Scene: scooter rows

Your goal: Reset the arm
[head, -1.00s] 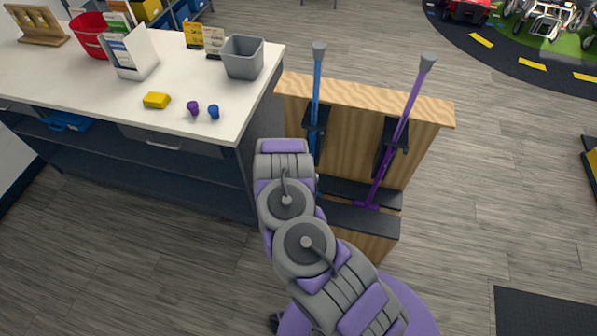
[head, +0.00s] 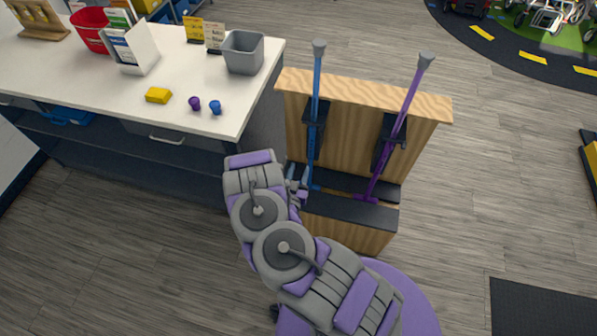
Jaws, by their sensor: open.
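My arm folds up from the bottom of the head view, grey and purple. My gripper (head: 297,184) shows only in part beside the arm's upper end, close to the lower end of the blue scooter (head: 316,90). Its jaws are open, and nothing shows between them. I cannot tell whether it touches the blue scooter. The blue scooter and a purple scooter (head: 405,110) stand upright in a wooden rack (head: 355,135).
A white-topped counter (head: 190,80) stands at the upper left. On it are a grey bin (head: 243,53), a red bucket (head: 90,30), a yellow block (head: 158,95), and purple (head: 194,103) and blue (head: 215,107) knobs. Open floor (head: 500,180) lies right of the rack.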

